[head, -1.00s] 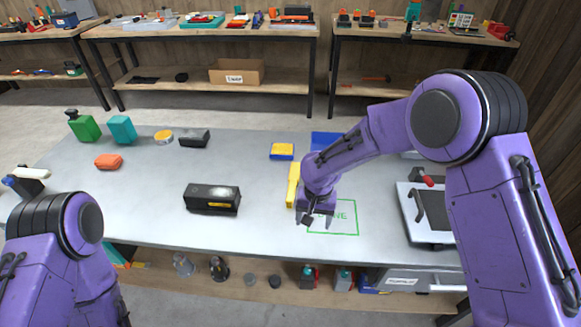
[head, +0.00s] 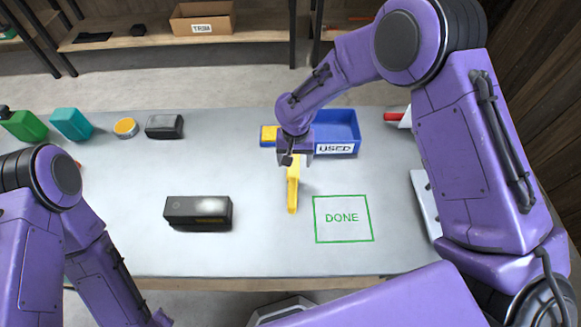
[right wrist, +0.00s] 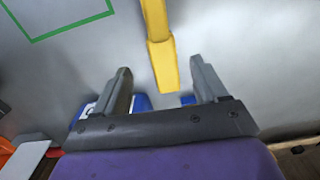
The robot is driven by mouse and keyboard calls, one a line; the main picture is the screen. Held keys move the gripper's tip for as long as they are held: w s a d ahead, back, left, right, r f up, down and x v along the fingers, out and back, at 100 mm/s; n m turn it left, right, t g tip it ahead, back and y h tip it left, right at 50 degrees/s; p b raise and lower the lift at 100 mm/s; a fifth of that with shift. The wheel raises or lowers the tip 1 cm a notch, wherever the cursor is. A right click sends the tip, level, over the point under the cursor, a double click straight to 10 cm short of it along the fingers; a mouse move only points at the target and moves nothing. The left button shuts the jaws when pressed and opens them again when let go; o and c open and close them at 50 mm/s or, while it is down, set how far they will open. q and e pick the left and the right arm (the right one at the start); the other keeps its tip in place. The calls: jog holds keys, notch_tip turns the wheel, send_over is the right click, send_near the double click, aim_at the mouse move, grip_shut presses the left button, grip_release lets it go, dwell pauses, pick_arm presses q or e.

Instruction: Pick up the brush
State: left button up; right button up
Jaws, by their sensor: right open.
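A long yellow item (head: 293,192), which looks like the brush, lies on the grey table left of the green DONE outline. Its far part is hidden under my right gripper (head: 295,160). In the right wrist view my right gripper (right wrist: 161,82) is open, with one finger on each side of the line of the yellow item (right wrist: 160,45). The item's end reaches toward the gap between the fingers, and nothing is gripped. I cannot make out bristles. My left arm shows at the lower left; its gripper is out of view.
A blue bin marked USED (head: 344,148) stands just behind and right of the right gripper, with a yellow and blue block (head: 268,135) beside it. A black box (head: 198,211) lies to the left. The DONE outline (head: 342,219) is empty. A pale tray (head: 424,198) is at right.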

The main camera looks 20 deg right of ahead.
aim_at(293, 174)
jog(key=shift+s+a+f+p, duration=0.15)
jog(key=shift+s+f+p, duration=0.25)
jog(key=shift+f, duration=0.25)
jog(key=shift+s+a+f+p, duration=0.1)
jog(key=shift+s+f+p, duration=0.15)
jog(key=shift+s+f, duration=0.3)
jog(key=f, duration=0.1)
jog(key=w+f, duration=0.1)
jog(key=f, duration=0.1)
jog(key=f+p, duration=0.1)
jog(key=shift+w+f, duration=0.3)
jog(key=shift+f, duration=0.1)
jog(key=shift+s, duration=0.2)
jog(key=shift+s+r, duration=0.1)
jog(key=shift+r, duration=0.05)
jog(key=shift+c, duration=0.9)
pick_arm(q)
jog(key=r, duration=0.1)
jog(key=s+r, duration=0.1)
jog(key=shift+s+r, duration=0.2)
jog(key=shift+r, duration=0.15)
pick_arm(e)
jog(key=shift+a, duration=0.1)
jog(key=c, duration=0.9)
